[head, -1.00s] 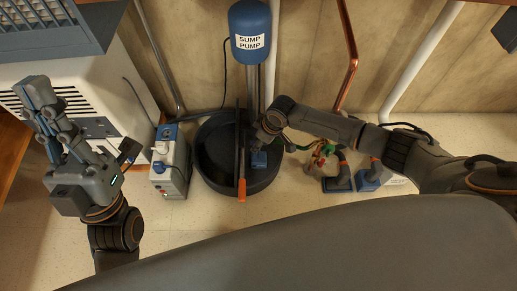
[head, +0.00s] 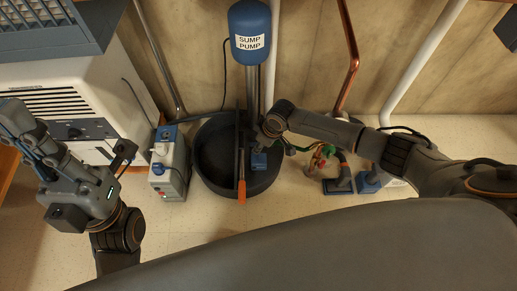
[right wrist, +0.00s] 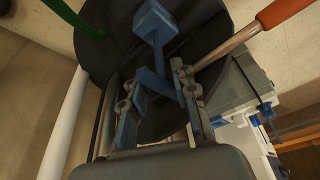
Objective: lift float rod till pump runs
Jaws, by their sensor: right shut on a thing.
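The sump pump (head: 249,35) has a labelled blue motor on a metal column standing in the round black basin (head: 214,182). My right gripper (head: 266,134) is over the basin beside the column. In the right wrist view my right gripper (right wrist: 165,92) is shut on a thin rod that carries the blue block-shaped float (right wrist: 152,20). The float also shows inside the basin in the head view (head: 259,160). The fingers hide part of the rod. My left gripper (head: 22,135) is away at the left, touching no pump part; its finger gap is unclear.
A long bar with an orange handle (head: 242,188) lies across the basin near the float. A grey box with a blue top (head: 168,175) stands left of the basin. Valves and blue-based fittings (head: 338,184) stand at the right. A white appliance (head: 75,95) is at the left.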

